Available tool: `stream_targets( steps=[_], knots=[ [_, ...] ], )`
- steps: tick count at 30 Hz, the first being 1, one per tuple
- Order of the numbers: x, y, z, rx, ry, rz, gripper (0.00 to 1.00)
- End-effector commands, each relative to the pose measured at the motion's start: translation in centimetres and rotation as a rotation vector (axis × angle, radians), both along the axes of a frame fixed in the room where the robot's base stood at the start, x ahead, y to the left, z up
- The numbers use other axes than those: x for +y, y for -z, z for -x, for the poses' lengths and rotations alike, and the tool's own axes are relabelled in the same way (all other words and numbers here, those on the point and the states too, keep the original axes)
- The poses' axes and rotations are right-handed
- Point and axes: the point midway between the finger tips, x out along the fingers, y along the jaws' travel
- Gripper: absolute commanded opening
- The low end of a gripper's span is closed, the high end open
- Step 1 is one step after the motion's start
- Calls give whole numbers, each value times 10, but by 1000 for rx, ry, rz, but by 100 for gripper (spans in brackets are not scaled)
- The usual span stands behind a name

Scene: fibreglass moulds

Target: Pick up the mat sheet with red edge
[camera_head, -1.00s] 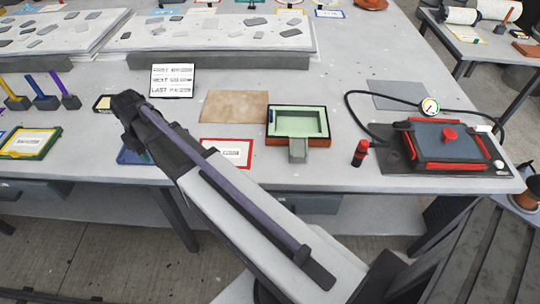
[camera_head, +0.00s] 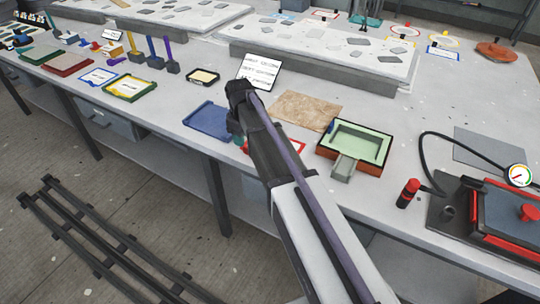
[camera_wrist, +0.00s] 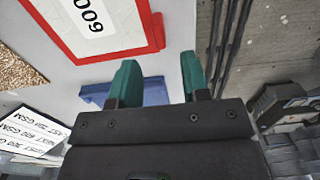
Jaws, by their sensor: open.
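The mat sheet with red edge (camera_wrist: 98,24) lies flat on the grey table, white inside with a printed label reading "600". In the head view the arm hides most of it, and a red-edged corner (camera_head: 299,146) shows just right of the arm. My gripper (camera_wrist: 160,68) is open, with two green fingers and nothing between them. In the wrist view the sheet is up and left of the fingers, apart from them. A blue flat item (camera_head: 206,121) lies left of my gripper, and it shows in part behind the left finger in the wrist view (camera_wrist: 155,92).
A sign (camera_head: 259,70) stands behind my gripper. A tan mat (camera_head: 306,110) and a green-lined mould (camera_head: 358,142) lie to the right. Blue-edged (camera_head: 97,77) and yellow-green-edged (camera_head: 130,87) sheets lie left. The table's front edge is close.

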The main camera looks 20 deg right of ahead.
Motion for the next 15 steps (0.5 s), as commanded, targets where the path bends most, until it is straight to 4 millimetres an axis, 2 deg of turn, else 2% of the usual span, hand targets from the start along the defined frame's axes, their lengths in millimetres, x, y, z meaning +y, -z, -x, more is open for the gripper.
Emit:
stream_targets(
  steps=[5, 12, 15],
  knots=[
    [0, 9, 0, 0, 1, 0, 43],
    [1, 55, 1, 0, 1, 0, 43],
    [1, 55, 1, 0, 1, 0, 43]
  ],
)
